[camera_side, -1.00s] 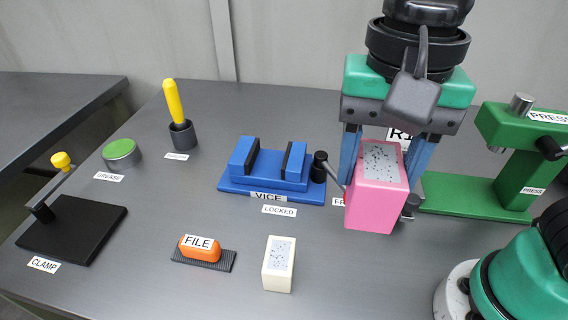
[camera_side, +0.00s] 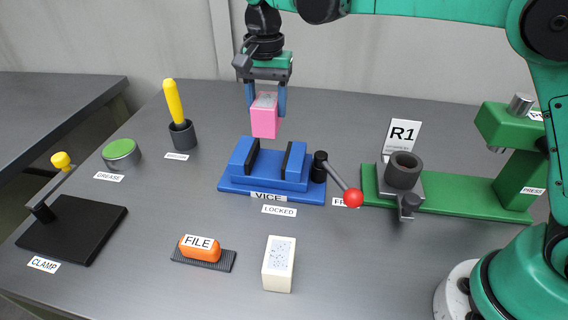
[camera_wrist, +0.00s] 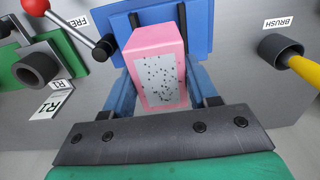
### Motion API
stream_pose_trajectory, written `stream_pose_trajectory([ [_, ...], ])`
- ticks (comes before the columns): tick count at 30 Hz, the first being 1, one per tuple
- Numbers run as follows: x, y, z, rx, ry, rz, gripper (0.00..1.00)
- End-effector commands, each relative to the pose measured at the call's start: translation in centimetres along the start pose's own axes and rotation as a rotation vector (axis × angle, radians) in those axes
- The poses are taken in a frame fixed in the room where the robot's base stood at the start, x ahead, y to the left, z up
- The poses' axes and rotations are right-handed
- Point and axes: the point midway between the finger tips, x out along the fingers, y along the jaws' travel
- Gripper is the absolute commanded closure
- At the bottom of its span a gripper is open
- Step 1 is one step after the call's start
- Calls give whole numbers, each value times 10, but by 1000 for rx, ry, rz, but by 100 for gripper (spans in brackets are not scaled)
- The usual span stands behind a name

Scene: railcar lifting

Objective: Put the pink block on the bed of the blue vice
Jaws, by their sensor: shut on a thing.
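The pink block (camera_side: 264,121) with a speckled grey top patch is held upright in my gripper (camera_side: 265,98), in the air above and a little behind the blue vice (camera_side: 272,185). My gripper is shut on the block, with a blue finger on each side. The vice bed between its two dark-lined jaws looks empty. In the wrist view the pink block (camera_wrist: 155,50) sits between the fingers and hides part of the blue vice (camera_wrist: 196,22). The vice's lever with a red ball (camera_side: 353,197) points to the right, toward the FREE label.
A green press (camera_side: 450,190) with a grey cup (camera_side: 403,170) and an R1 sign (camera_side: 403,136) stands right. A yellow-handled brush (camera_side: 174,102), grease tin (camera_side: 121,152) and black clamp (camera_side: 75,228) are left.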

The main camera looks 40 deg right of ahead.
Motion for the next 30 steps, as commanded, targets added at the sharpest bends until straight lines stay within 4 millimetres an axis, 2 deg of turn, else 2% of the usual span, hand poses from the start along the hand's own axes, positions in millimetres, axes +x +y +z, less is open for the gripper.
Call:
stream_pose_trajectory([
  [4,17,-1,-8,-1,0,0,100],
  [18,80,-1,-8,-1,0,0,100],
  [30,88,-1,-8,0,0,0,100],
])
